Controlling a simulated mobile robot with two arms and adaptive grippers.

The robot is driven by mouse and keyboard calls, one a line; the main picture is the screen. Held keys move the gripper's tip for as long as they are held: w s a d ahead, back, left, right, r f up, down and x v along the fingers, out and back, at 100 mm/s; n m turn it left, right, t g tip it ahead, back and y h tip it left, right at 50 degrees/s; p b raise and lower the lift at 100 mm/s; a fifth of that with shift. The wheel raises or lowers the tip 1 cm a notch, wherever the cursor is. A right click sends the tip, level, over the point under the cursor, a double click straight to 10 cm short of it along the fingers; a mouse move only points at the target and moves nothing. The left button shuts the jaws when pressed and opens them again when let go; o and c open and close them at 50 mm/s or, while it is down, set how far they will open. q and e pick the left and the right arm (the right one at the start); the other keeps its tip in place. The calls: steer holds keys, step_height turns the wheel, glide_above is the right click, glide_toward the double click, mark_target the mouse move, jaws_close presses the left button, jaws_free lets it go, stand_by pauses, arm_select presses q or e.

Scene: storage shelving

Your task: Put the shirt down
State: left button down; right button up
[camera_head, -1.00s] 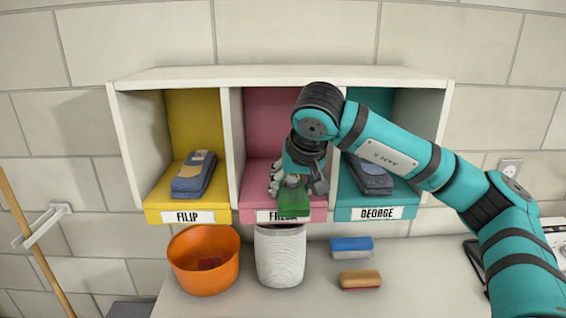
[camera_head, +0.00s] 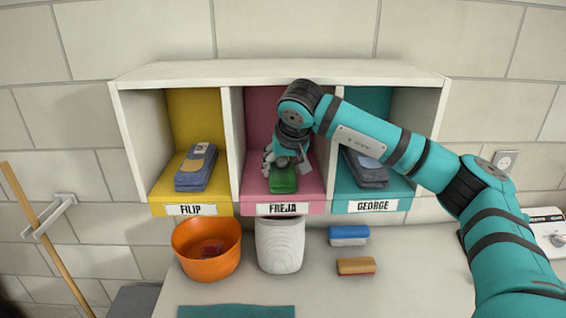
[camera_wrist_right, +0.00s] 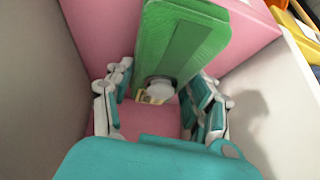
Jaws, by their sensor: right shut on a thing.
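The green folded shirt (camera_head: 283,181) is inside the pink middle compartment (camera_head: 307,183), whose label reads FREJA. My right gripper (camera_head: 285,160) reaches into that compartment from above right and is shut on the shirt. In the right wrist view the shirt (camera_wrist_right: 182,45) extends away between the fingers of the right gripper (camera_wrist_right: 163,95), against the pink surface. Whether the shirt's underside touches the shelf floor I cannot tell. My left gripper is not in view.
The yellow FILIP compartment (camera_head: 163,196) and teal GEORGE compartment (camera_head: 398,190) hold grey-blue folded items. White dividers (camera_head: 234,150) flank the middle one. Below stand an orange bowl (camera_head: 206,263) and a white basket (camera_head: 280,248). Blue (camera_head: 348,235) and orange (camera_head: 356,266) brushes lie right.

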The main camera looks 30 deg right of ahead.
steer(key=shift+f, duration=0.1)
steer(key=o, duration=1.3)
steer(key=shift+o, duration=0.2)
steer(key=b+v, duration=0.2)
steer(key=v, duration=0.4)
steer(key=shift+v, duration=0.85)
steer(key=shift+w, duration=0.15)
